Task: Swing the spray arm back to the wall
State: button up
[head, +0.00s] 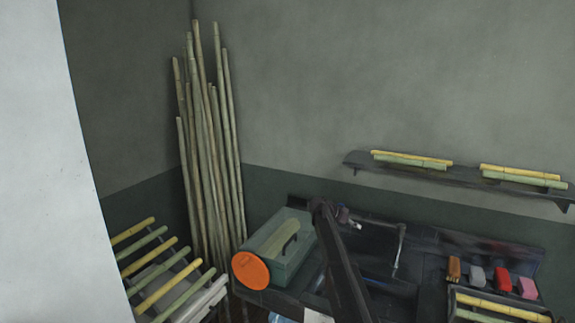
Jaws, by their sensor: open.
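A thin dark jointed pipe (401,240), which looks like the spray arm, stands over the dark counter (423,268) by the back wall. Its upper bar runs to the right and its end hangs down toward the counter. A small pale and reddish fitting (344,214) shows near its left end. I cannot tell how far the pipe stands out from the wall. A thick dark link of my own arm rises from the bottom edge and covers part of the counter left of the pipe. I do not make out my gripper or its fingers in this view.
A green box (279,250) with an orange disc (250,270) stands left of my arm. Tall canes (207,150) lean in the corner beside a cane rack (165,272). Coloured blocks (502,279) lie on the right. A wall shelf (460,178) holds cut canes above.

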jog(key=s+a+f+n+g+y+b, duration=0.1)
jog(key=s+a+f+n+y+b, duration=0.1)
jog(key=s, duration=1.4)
jog(key=s+a+f+n+g+y+b, duration=0.1)
jog(key=s+a+f+n+y+b, duration=0.2)
jog(key=s+f, duration=0.6)
jog(key=s+a+f+n+y+b, duration=0.3)
jog(key=s+n, duration=0.4)
jog(key=s, duration=1.7)
notch_tip(320, 180, down, 2)
jog(key=a+y, duration=0.1)
jog(key=y, duration=0.1)
jog(key=shift+a+f+g+y, duration=0.2)
jog(key=shift+a+g+y, duration=0.05)
jog(key=shift+g+y, duration=0.15)
